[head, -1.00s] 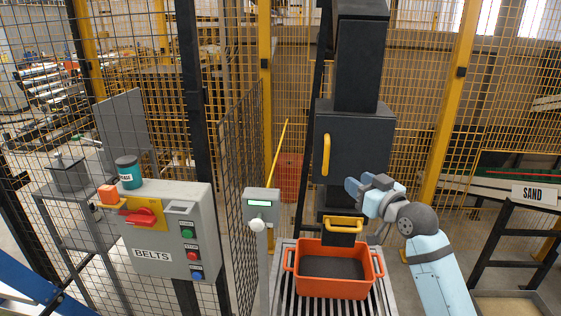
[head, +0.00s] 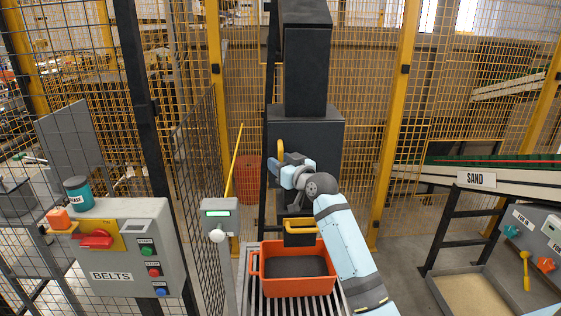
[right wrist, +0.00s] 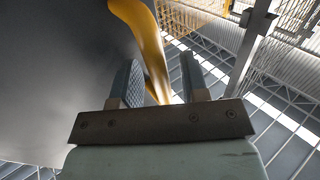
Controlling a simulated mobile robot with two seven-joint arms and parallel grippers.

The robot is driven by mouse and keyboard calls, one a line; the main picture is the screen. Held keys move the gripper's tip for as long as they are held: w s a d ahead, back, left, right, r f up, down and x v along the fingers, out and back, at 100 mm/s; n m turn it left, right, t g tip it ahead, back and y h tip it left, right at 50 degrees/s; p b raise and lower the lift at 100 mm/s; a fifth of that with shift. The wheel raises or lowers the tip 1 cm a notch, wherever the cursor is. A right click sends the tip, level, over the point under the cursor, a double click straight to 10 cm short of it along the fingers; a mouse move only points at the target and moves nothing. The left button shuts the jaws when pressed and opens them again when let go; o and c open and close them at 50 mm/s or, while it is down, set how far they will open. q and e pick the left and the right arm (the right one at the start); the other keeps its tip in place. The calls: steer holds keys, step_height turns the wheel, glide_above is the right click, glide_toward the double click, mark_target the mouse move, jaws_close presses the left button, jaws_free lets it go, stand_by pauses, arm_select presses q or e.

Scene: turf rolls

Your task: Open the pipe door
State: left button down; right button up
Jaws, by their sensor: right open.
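The pipe door is the front of the dark box (head: 325,130) on the black vertical pipe, and it looks closed. Its yellow upright handle (head: 281,148) is at the left side, with its lower part hidden behind my right gripper (head: 274,168). In the right wrist view the yellow handle (right wrist: 150,45) runs down between the two open fingers (right wrist: 162,78) of my right gripper. The fingers are apart, and I cannot tell whether either touches the handle. My left gripper is not in view.
A lower yellow handle (head: 300,226) sits over an orange crate (head: 294,287) on rollers. A grey post with a white knob (head: 217,235) and the BELTS control box (head: 120,240) stand left. The SAND chute (head: 478,180) is right. Mesh fences surround the place.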

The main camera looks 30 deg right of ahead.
jaws_close()
stand_by(0.3)
